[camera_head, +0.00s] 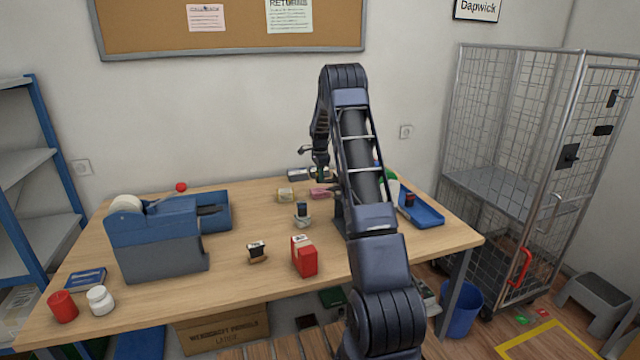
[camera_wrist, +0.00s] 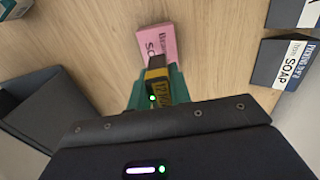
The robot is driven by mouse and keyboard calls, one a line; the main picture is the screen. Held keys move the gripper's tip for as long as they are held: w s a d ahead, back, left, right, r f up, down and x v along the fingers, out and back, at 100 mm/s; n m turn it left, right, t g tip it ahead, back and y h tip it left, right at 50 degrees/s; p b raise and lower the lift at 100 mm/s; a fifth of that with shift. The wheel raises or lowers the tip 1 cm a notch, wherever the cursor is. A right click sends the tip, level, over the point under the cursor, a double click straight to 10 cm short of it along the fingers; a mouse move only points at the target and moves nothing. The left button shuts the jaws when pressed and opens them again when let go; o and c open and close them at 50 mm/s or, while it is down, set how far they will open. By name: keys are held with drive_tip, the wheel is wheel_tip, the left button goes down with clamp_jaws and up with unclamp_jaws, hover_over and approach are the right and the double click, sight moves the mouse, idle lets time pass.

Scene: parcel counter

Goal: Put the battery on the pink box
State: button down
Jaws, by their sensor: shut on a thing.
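The pink box (camera_head: 319,194) lies on the table towards the back, just below my gripper (camera_head: 321,174). In the wrist view the pink box (camera_wrist: 170,42) has dark lettering and lies just beyond my fingertips. My gripper (camera_wrist: 157,88) has green fingers shut on the battery (camera_wrist: 156,72), a small black and yellow block. The battery overlaps the near end of the pink box in the wrist view. I cannot tell whether it touches the box. In the head view the battery is too small to make out.
A dark soap box (camera_wrist: 284,64) lies to the right in the wrist view. A small cream box (camera_head: 285,195) stands left of the pink box. A blue tray (camera_head: 428,215) is at right, a tape dispenser (camera_head: 165,250) at left, and a red box (camera_head: 304,257) in front.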

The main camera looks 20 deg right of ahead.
drive_tip(key=shift+f, duration=1.75)
drive_tip(key=shift+f, duration=0.15)
drive_tip(key=c, duration=1.3)
unclamp_jaws()
